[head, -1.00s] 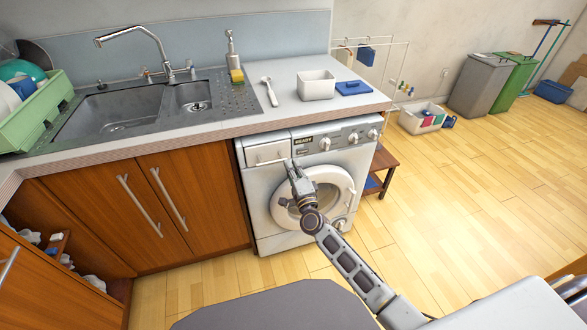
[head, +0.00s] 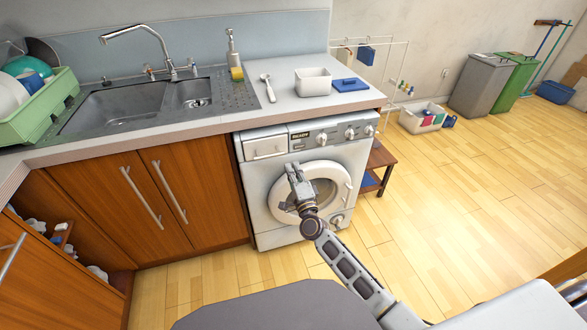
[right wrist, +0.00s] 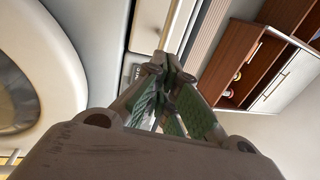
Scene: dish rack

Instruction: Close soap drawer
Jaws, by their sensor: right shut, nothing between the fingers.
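The white washing machine (head: 252,203) stands under the counter. Its soap drawer (head: 264,147) is at the top left of its front, left of the display, and its front looks about flush with the panel. In the right wrist view the pale drawer front (right wrist: 150,25) lies beyond the fingertips. My right gripper (head: 293,168) is shut and empty, in front of the machine, below and right of the drawer. Its fingertips (right wrist: 160,68) meet in the right wrist view. They appear apart from the drawer. My left gripper is not in view.
The round door (head: 335,190) of the machine is behind my right gripper. Wooden cabinets with long handles (head: 140,195) stand to the left. The floor to the right is largely clear.

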